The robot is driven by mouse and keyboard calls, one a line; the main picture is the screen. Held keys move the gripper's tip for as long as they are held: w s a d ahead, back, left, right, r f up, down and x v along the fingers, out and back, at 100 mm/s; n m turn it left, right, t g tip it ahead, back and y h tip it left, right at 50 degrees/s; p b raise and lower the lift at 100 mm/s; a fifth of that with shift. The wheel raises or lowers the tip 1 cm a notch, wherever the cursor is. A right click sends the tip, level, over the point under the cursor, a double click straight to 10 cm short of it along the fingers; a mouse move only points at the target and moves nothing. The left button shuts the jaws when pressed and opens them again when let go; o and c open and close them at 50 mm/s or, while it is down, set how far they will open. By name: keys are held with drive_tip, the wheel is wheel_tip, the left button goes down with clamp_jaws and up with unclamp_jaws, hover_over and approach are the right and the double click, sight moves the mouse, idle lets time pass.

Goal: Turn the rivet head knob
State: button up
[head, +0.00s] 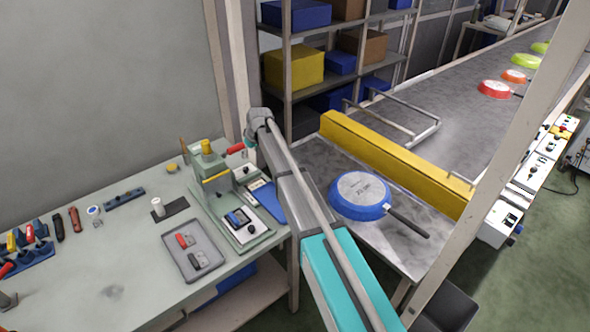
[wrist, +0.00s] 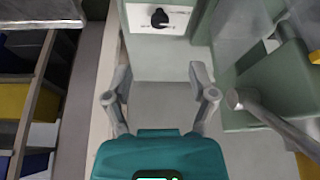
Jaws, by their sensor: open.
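In the wrist view, a black knob (wrist: 159,18) sits on a white plate (wrist: 180,20) on a grey-green machine face, near the top of the picture. My gripper (wrist: 160,72) is open and empty. Its two fingers point toward the knob, one to each side of its line, with a clear gap between the fingertips and the knob. In the head view, the grey-green press (head: 207,160) stands at the back of the workbench, and my arm reaches over to its right side.
A grey lever (wrist: 262,112) juts in close to the right of my gripper. The workbench (head: 115,290) carries a tray (head: 175,238) and several tools. A blue pan (head: 340,207) lies on the metal table beside a yellow barrier (head: 400,166). Shelves (head: 287,100) stand behind.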

drive_tip(key=s+d+r+m+h+p, duration=0.1)
drive_tip(key=s+d+r+m+p, duration=0.1)
drive_tip(key=s+d, duration=0.5)
drive_tip(key=s+d+r+m+g+p, duration=0.1)
drive_tip(key=s+d+m+p, duration=0.1)
drive_tip(key=s+d, duration=0.6)
drive_tip(key=s, duration=0.3)
drive_tip(key=shift+s+r+h, duration=0.35)
drive_tip(key=shift+h, duration=0.05)
idle(0.3)
drive_tip(key=s+d+m, duration=0.1)
drive_tip(key=s+d, duration=0.2)
drive_tip(key=s, duration=0.3)
drive_tip(key=s+d+m+g, duration=0.1)
drive_tip(key=s+d+m, duration=0.1)
drive_tip(key=s, duration=0.5)
drive_tip(key=s+d+m+g+h, duration=0.1)
drive_tip(key=s+d, duration=0.3)
drive_tip(key=s, duration=0.2)
drive_tip(key=shift+s+d+f, duration=0.2)
drive_tip(key=shift+d, duration=0.15)
